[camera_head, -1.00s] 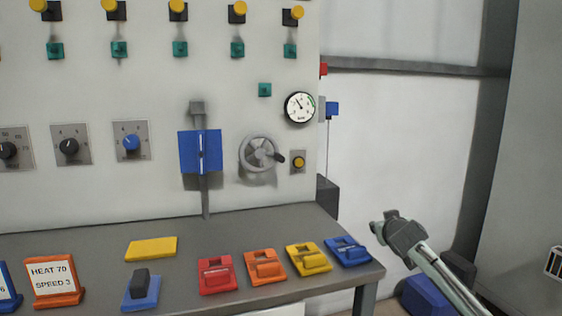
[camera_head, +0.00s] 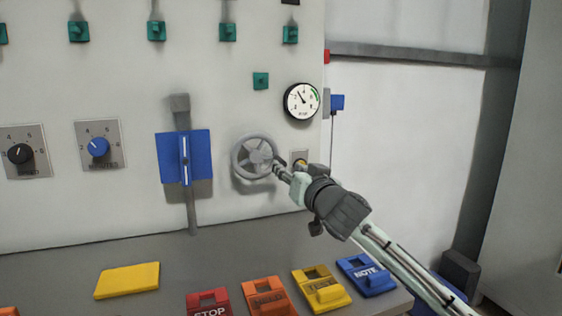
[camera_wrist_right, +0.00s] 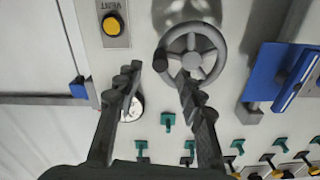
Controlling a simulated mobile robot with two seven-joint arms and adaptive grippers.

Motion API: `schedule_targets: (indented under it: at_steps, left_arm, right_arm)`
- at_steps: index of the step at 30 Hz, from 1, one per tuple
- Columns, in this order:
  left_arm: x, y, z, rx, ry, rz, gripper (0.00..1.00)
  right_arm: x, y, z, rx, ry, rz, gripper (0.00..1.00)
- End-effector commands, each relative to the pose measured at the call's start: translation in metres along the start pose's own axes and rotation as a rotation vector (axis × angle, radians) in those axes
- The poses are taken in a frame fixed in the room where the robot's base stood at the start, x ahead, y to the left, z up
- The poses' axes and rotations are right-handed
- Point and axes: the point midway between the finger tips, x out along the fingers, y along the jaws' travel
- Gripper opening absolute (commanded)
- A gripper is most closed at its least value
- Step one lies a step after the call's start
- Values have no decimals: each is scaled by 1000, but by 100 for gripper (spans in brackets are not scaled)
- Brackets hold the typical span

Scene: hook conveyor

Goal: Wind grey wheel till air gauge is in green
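The grey wheel (camera_head: 240,157) is mounted on the pale panel, and it also shows in the right wrist view (camera_wrist_right: 193,55). Its dark handle knob (camera_wrist_right: 160,60) is on the rim, at the left in the wrist view. My right gripper (camera_wrist_right: 160,75) is open, with the knob roughly between and just beyond its fingertips; contact cannot be told. In the head view the right gripper (camera_head: 284,172) is at the wheel's lower right. The air gauge (camera_head: 301,101) has its needle pointing up-left, outside the green band on its right. My left gripper is out of view.
A yellow vent button (camera_wrist_right: 112,25) is close to the wheel, partly behind my gripper in the head view. A blue slider plate (camera_head: 171,158) is left of the wheel. Below, the grey bench (camera_head: 60,275) carries several coloured blocks. A blue box (camera_head: 337,102) is at the panel's right edge.

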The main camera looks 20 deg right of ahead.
Motion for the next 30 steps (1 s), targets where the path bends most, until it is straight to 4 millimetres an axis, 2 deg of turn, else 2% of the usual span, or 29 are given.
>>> schedule_targets:
  at_steps: [3, 9, 20, 27, 29, 30]
  left_arm:
    - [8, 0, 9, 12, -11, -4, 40]
    - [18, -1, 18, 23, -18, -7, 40]
    - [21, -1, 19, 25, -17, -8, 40]
    - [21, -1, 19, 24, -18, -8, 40]
    - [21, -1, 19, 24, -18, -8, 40]
    - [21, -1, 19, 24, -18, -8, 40]
  right_arm:
    - [21, 0, -2, -1, -1, 2, 39]
    - [44, 0, 0, 1, -1, 1, 39]
    - [49, 0, 0, -1, -1, 1, 38]
    - [49, 1, 0, -1, -1, 1, 8]
    - [49, 1, 0, -1, -1, 1, 0]
    - [49, 1, 0, -1, -1, 1, 0]
